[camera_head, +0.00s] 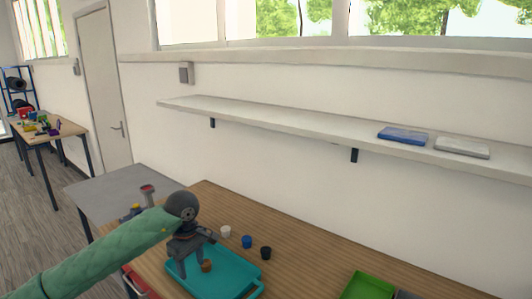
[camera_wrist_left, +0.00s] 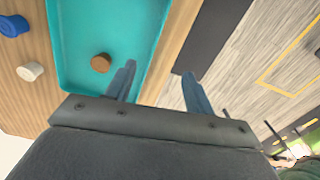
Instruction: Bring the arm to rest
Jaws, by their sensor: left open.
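My left arm comes in from the left in the head view, and its left gripper (camera_head: 188,250) hangs over the left side of a teal tray (camera_head: 246,279) on the wooden table. In the left wrist view the gripper (camera_wrist_left: 158,82) has its two fingers apart with nothing between them. A brown round piece (camera_head: 207,266) lies in the tray; it also shows in the left wrist view (camera_wrist_left: 101,63), beside the fingers and apart from them. My right gripper is not in view.
White (camera_head: 226,230), blue (camera_head: 247,241) and black (camera_head: 265,253) pieces stand on the table (camera_head: 310,266) behind the tray. A green bin (camera_head: 369,286) is at the right. A wall shelf (camera_head: 290,124) runs above. A grey side table (camera_head: 110,192) adjoins at left.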

